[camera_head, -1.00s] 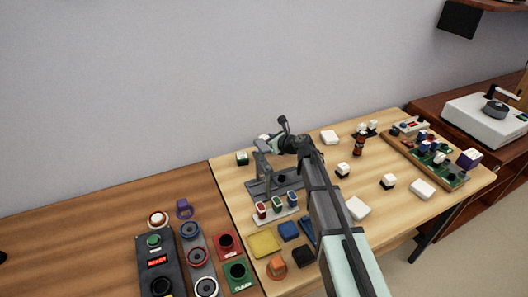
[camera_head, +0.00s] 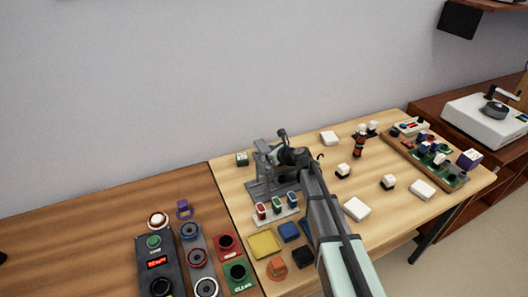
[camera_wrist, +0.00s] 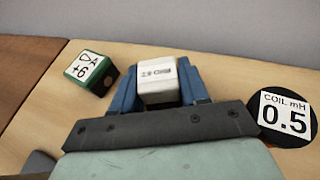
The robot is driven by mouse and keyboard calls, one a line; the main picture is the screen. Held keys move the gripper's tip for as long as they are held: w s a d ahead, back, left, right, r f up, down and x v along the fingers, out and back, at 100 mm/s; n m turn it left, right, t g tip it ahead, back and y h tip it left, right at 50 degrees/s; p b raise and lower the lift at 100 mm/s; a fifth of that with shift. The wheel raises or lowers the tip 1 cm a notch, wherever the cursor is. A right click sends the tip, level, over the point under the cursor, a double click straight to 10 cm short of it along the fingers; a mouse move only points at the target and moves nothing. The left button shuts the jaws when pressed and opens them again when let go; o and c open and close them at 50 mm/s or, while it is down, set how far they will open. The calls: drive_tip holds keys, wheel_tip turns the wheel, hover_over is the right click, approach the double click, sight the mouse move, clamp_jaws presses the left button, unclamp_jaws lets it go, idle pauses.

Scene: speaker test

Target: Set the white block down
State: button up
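The white block (camera_wrist: 157,84) has small dark print on its top. In the wrist view it sits between the two blue fingers of my gripper (camera_wrist: 160,92), which close on its left and right sides. In the head view my gripper is at the back left of the light wooden table, near the grey stand (camera_head: 258,191), largely masked by my own arm. I cannot make out the block there. The block's underside is hidden, so I cannot tell whether it touches the table.
A green-sided cube marked +6 (camera_wrist: 91,73) is left of the block; a black disc labelled COIL mH 0.5 (camera_wrist: 284,120) is to its right. In the head view, colored-top parts (camera_head: 276,208) stand in front of the stand. A white slab (camera_head: 329,138) lies at the back.

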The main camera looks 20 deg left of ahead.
drive_tip(key=o, duration=0.5)
drive_tip(key=shift+c, duration=0.2)
drive_tip(key=shift+r, duration=0.2)
drive_tip(key=v, duration=1.2)
drive_tip(key=shift+w+r, duration=0.1)
